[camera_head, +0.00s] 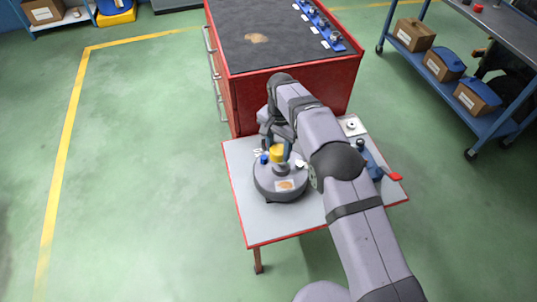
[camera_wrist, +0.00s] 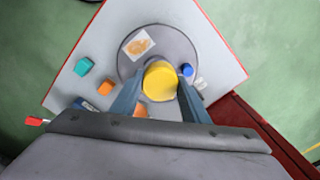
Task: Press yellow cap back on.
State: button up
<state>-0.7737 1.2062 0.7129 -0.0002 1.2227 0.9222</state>
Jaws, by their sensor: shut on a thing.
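The yellow cap (camera_wrist: 160,82) is between the fingertips of my gripper (camera_wrist: 157,88), which is shut on it. In the head view the yellow cap (camera_head: 277,152) shows above the middle of a round grey unit (camera_head: 280,188). The unit also shows in the wrist view (camera_wrist: 133,68), with a label bearing an orange-brown patch (camera_wrist: 138,43). A blue cap (camera_wrist: 187,70) sits beside the yellow one, to its right in the wrist view. Whether the yellow cap touches its seat is hidden by the cap and fingers.
The unit stands on a small red-edged table (camera_head: 258,225). Teal (camera_wrist: 83,66) and orange (camera_wrist: 105,87) blocks lie on the tabletop. A red cabinet (camera_head: 295,95) stands behind. A blue shelf rack (camera_head: 450,85) with boxes is at the right. The green floor at the left is open.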

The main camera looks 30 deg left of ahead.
jog(key=shift+w+d+r+p, duration=0.2)
jog(key=shift+w+p, duration=0.05)
jog(key=shift+w, duration=0.15)
jog(key=shift+w+d+r+p, duration=0.15)
jog(key=shift+w+p, duration=0.1)
jog(key=shift+w, duration=0.15)
jog(key=shift+f, duration=0.15)
jog(key=shift+f+b, duration=2.1)
jog(key=shift+f, duration=0.95)
jog(key=shift+f+b, duration=0.2)
jog(key=shift+b, duration=0.35)
dwell(0.5)
jog(key=o, duration=1.7)
jog(key=shift+r, duration=0.15)
